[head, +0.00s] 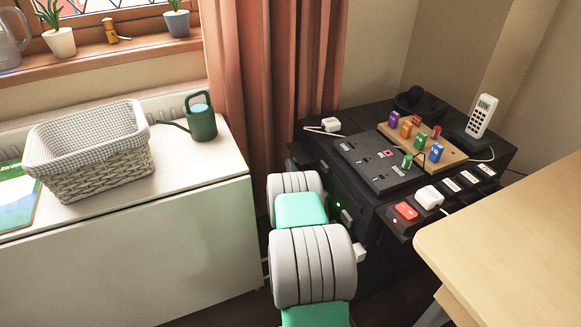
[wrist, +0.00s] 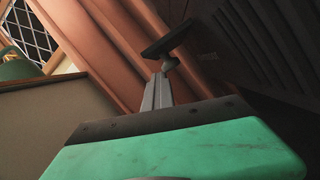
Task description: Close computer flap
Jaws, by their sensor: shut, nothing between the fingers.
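The computer appears to be the black casing (head: 360,225) right of my arm in the head view, with a small green light on its front. My grey and teal arm covers part of that front. I cannot clearly tell the flap apart from the casing or whether it is open. In the wrist view, a dark ribbed panel (wrist: 235,45) with faint lettering fills the upper right. My gripper (wrist: 168,42) is shut and empty, its dark tip in front of the curtain and just left of that panel. Whether it touches the panel cannot be told.
A black top (head: 325,152) carries coloured switch blocks, plugs and a white handset (head: 481,116). A wooden table (head: 520,230) is close on the right. A white cabinet (head: 150,255) with a basket (head: 95,165) and green watering can (head: 201,122) stands left. Orange curtains (head: 275,70) hang behind.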

